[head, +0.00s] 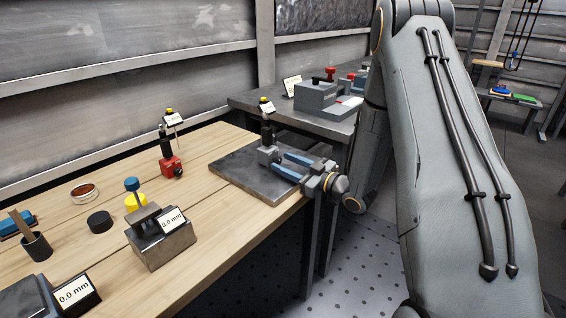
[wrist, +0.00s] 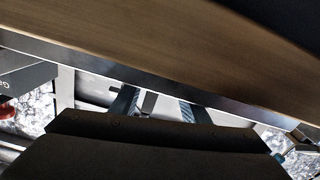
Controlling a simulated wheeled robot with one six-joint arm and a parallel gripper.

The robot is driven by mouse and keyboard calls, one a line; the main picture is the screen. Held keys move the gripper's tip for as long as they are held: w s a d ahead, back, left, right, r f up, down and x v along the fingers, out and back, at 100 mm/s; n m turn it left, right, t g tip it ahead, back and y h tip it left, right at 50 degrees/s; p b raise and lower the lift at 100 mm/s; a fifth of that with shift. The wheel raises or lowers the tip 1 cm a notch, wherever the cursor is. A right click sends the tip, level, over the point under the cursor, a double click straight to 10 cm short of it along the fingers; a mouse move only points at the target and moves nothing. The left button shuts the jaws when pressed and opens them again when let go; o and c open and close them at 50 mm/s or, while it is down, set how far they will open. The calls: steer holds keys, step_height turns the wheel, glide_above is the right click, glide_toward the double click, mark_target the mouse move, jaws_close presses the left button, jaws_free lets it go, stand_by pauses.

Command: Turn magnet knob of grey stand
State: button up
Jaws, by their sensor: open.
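The grey stand (head: 267,155) stands upright on a dark metal plate (head: 232,178) at the right end of the wooden bench. It has a grey block base, a dark post and a small dial with a yellow top and a label above. My gripper (head: 280,162) is open, its two blue fingers pointing left at the base from the right. The fingertips look close to the base; whether they touch it, or straddle the knob, I cannot tell. The knob cannot be made out. In the wrist view my gripper (wrist: 157,106) shows dark fingers apart, and the stand is not recognisable.
A similar red stand (head: 171,166) is left of the plate on the wooden bench (head: 215,240). A block with a 0.0 mm display (head: 165,248) is nearer. A grey machine (head: 316,95) sits on the bench behind. The bench edge (wrist: 150,80) crosses the wrist view.

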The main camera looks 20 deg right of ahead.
steer(key=shift+w+a, duration=0.35)
steer(key=shift+c, duration=0.5)
jaws_close()
steer(key=shift+m+p, duration=0.9)
steer(key=shift+m, duration=1.5)
steer(key=shift+o, duration=0.5)
jaws_free()
steer(key=shift+b+v, duration=0.6)
steer(key=shift+v, duration=3.3)
